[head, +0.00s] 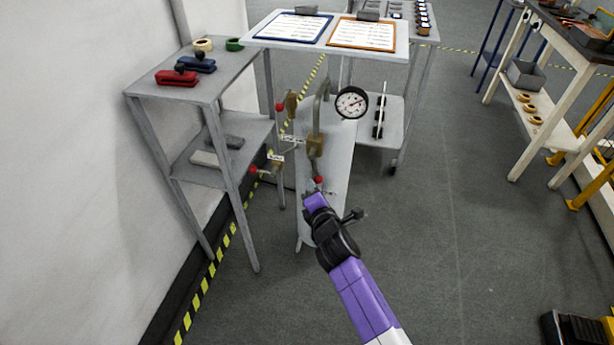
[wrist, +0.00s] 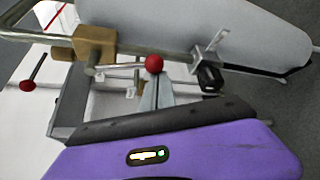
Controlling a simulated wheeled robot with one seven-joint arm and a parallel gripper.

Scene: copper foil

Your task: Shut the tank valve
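The pale grey tank (head: 325,170) stands upright below the white tabletop, with a pipe and a brass valve (head: 315,146) in front of it. A lever ending in a red ball knob (head: 319,180) hangs down from this valve. In the wrist view the brass valve body (wrist: 97,45) is at upper left, and its lever runs roughly along the pipe to the red knob (wrist: 154,64). My gripper (head: 314,194) is just below the knob, close to it. Whether it touches the knob is unclear, and its finger opening cannot be made out.
A second red-knobbed valve (head: 253,170) and another red knob (head: 279,107) are left of the tank. A grey shelf unit (head: 190,92) stands left, and a trolley shelf (head: 385,120) behind right.

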